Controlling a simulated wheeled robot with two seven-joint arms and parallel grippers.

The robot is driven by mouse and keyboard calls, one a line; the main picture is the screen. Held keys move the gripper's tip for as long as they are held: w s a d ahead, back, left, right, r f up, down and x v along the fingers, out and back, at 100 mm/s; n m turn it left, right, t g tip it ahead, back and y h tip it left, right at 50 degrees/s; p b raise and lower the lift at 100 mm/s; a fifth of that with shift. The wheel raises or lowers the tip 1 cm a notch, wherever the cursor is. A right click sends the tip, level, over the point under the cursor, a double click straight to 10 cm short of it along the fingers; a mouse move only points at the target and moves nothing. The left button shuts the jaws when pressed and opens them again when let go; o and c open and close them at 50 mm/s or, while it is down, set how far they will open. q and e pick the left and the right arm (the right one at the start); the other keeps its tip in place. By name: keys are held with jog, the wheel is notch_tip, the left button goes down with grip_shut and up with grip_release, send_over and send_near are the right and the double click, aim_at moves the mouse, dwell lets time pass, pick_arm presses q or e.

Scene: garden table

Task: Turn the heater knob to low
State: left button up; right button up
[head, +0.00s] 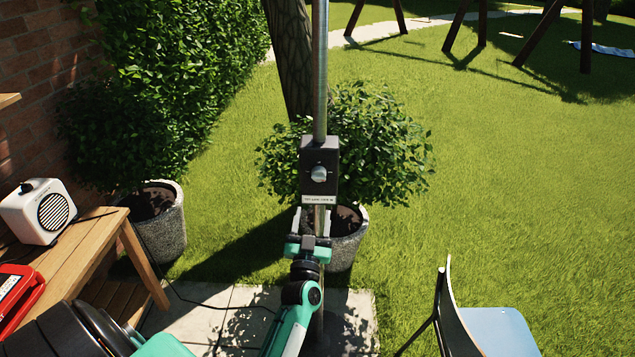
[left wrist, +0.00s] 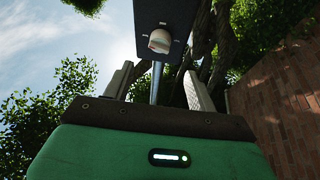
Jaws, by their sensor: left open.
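The heater's dark control box (head: 309,155) is fixed to an upright metal pole (head: 320,70) in the middle of the head view. Its round grey knob (head: 319,174) is on the front face, and a pale label strip (head: 319,199) lies below it. My left gripper (head: 313,220) is just below the box, pointing up, open and empty. In the left wrist view the knob (left wrist: 160,41) sits above and between the two fingers (left wrist: 158,85), apart from them. The knob's setting is too small to read. My right gripper is not in view.
A wooden table (head: 75,262) at left holds a white speaker (head: 38,212) and a red case (head: 15,292). A potted bush (head: 385,150) stands behind the pole. A chair (head: 490,330) is at lower right. Open lawn (head: 530,190) lies to the right.

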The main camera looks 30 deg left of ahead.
aim_at(318, 179)
pick_arm(q)
jog(key=p+x, duration=0.3)
jog(key=x, duration=0.7)
jog(key=shift+w+a+r, duration=0.15)
jog(key=shift+w+a, duration=0.05)
jog(key=shift+w, duration=0.15)
jog(key=c, duration=0.9)
jog(key=shift+c, duration=0.3)
